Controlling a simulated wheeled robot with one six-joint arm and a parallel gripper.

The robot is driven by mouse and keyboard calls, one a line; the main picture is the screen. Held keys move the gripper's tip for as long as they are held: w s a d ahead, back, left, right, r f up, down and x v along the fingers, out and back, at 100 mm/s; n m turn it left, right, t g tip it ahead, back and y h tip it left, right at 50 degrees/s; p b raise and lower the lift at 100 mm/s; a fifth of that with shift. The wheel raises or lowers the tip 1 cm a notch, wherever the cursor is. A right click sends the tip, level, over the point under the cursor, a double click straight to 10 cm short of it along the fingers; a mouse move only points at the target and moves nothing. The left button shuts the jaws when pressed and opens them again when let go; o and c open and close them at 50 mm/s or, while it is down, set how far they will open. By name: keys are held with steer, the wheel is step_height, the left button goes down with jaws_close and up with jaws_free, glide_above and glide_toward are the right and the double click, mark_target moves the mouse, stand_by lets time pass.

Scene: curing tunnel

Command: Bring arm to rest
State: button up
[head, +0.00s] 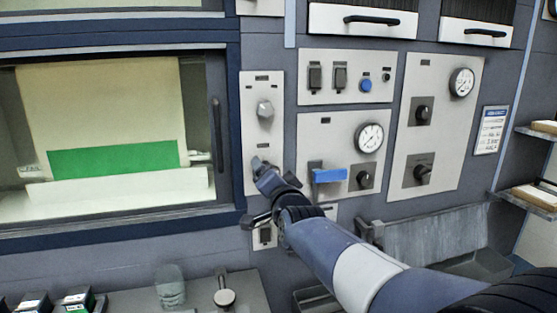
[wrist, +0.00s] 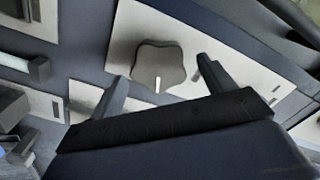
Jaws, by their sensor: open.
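My gripper (head: 262,190) is at the lower end of the narrow light plate beside the tunnel window, at the end of my blue and white arm in the head view. In the wrist view my gripper (wrist: 158,85) has its two fingers spread apart with nothing between them. Beyond the fingertips a grey lobed knob (wrist: 158,66) with a white mark sits on a light plate. In the head view a grey knob (head: 265,110) is on the narrow plate above my gripper. My forearm and wrist hide part of the panel's lower middle.
A blue-handled lever (head: 330,175) sticks out just right of my wrist, near a gauge (head: 370,137). A window with a dark door handle (head: 217,128) is on the left. A grey trough (head: 435,240) is below right. Small boxes (head: 75,298) stand on the lower left counter.

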steer(key=shift+s+d+r+n+p, duration=0.1)
steer(key=shift+s+d+n+p, duration=0.15)
steer(key=shift+s+n+p, duration=1.25)
steer(key=shift+s+d+n+p, duration=0.25)
steer(key=shift+s+n+p, duration=0.5)
steer(key=shift+n+p, duration=1.3)
steer(key=shift+m+p, duration=0.3)
steer(key=shift+m, duration=0.05)
